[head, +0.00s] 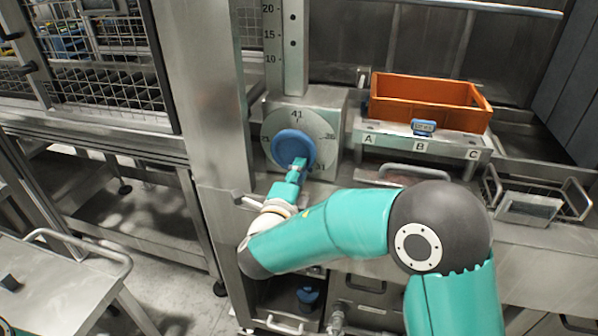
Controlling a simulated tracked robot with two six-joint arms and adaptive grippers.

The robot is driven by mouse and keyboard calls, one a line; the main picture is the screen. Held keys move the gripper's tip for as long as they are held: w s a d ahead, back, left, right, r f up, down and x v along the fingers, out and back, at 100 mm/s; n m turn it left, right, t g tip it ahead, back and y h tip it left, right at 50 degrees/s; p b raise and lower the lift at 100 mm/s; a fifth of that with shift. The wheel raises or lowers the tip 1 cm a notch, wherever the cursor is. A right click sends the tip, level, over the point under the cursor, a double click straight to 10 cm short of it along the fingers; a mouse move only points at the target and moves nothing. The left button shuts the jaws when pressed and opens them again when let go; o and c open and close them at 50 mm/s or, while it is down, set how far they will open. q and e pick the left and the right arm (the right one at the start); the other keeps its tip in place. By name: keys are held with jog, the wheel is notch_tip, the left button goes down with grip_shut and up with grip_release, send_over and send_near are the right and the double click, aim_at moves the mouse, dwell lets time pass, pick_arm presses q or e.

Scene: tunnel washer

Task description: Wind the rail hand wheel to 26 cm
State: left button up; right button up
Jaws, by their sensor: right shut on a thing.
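The rail hand wheel (292,147) is a blue disc on a round pale dial (318,127) with numbers around its edge; 41 stands at the top and 36 at the right. The dial sits on a steel housing below an upright scale (291,45) marked 20, 15 and 10. My right gripper (299,164) is at the wheel's lower right part, shut on its handle, which the fingers mostly hide. The gripper also hides part of the dial's lower edge. I cannot make out a rail pointer on the scale. My left gripper is not in view.
An orange crate (388,92) stands on a steel shelf (394,142) labelled A, B and C, right of the dial. A small blue device (423,127) is at the shelf's front. A wire basket (576,199) is at the right. A lever (245,199) sticks out below the dial's left.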

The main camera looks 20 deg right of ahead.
jog(key=shift+w+a, duration=0.15)
jog(key=shift+w, duration=0.2)
jog(key=shift+c, duration=0.4)
jog(key=shift+a, duration=0.1)
jog(key=shift+w+a+f, duration=0.15)
jog(key=shift+a, duration=0.05)
jog(key=shift+w+a+f, duration=0.1)
jog(key=shift+p, duration=0.3)
jog(key=shift+w+a, duration=0.15)
jog(key=shift+a, duration=0.1)
